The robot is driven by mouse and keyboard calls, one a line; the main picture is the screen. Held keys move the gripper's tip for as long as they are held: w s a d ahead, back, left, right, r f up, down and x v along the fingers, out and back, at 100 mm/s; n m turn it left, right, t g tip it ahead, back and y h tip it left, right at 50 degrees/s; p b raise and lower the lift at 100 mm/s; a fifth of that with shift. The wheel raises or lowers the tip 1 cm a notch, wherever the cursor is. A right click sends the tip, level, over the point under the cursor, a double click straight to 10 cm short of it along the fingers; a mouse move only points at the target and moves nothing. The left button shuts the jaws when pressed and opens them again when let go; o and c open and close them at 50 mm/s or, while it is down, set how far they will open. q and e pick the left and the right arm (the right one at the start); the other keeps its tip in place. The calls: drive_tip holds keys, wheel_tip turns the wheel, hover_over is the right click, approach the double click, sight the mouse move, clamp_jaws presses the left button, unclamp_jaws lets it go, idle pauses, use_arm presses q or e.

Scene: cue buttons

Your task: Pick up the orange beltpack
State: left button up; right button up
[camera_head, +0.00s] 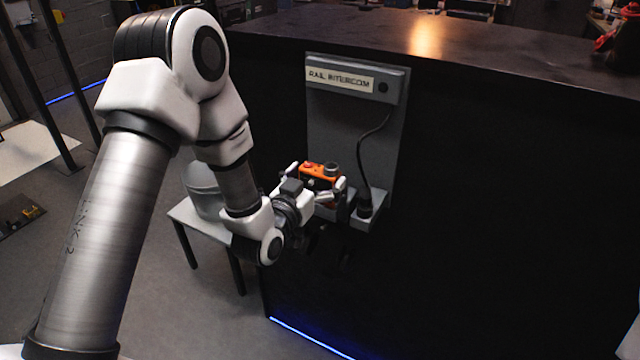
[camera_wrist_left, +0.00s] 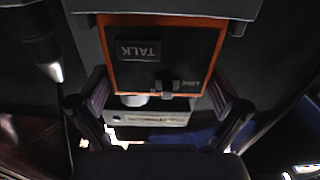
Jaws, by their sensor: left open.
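The orange beltpack (camera_head: 319,171) sits at the lower part of the grey intercom panel, with a red button and a dark knob on top. In the left wrist view the beltpack (camera_wrist_left: 178,70) shows its dark face with a TALK button and an orange rim. My left gripper (camera_head: 322,192) is open, with one finger on each side of the beltpack. In the left wrist view the fingers of the left gripper (camera_wrist_left: 162,100) flank its end, close to its sides; I cannot tell whether they touch. My right gripper is not in view.
The grey panel (camera_head: 345,120) labelled RAIL INTERCOM is on the dark counter front (camera_head: 480,190). A black cable ends in a connector (camera_head: 365,203) right of the beltpack. A small side table (camera_head: 190,217) stands left, partly behind my arm. A red object (camera_head: 617,40) is on the counter.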

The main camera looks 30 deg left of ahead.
use_arm(q)
drive_tip(key=shift+w, duration=0.55)
drive_tip(key=c, duration=1.1)
